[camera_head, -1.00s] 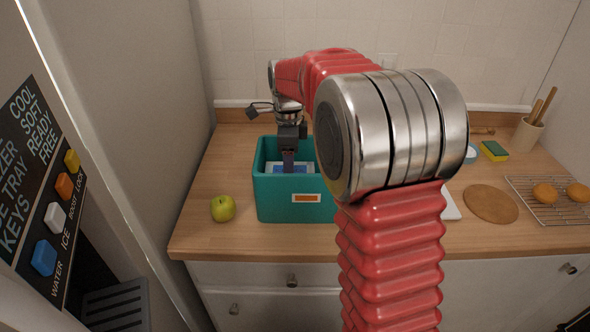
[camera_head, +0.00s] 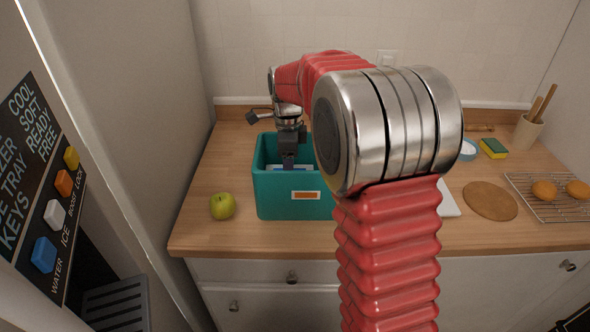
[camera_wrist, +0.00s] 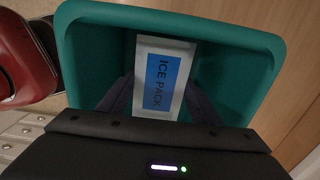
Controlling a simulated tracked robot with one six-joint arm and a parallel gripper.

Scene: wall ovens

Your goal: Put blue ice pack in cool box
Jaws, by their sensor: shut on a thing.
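The cool box (camera_head: 290,203) is a teal open-topped bin with an orange and white label, standing on the wooden counter. My gripper (camera_head: 289,162) points down inside it and is shut on the ice pack. The ice pack (camera_wrist: 162,78) is white with a blue label reading "ICE PACK" and lies between my two fingers, within the box walls, in the wrist view. In the head view only a sliver of the ice pack shows above the front wall. Whether it touches the box floor is hidden.
A green apple (camera_head: 222,206) sits left of the box. My arm covers the box's right side.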

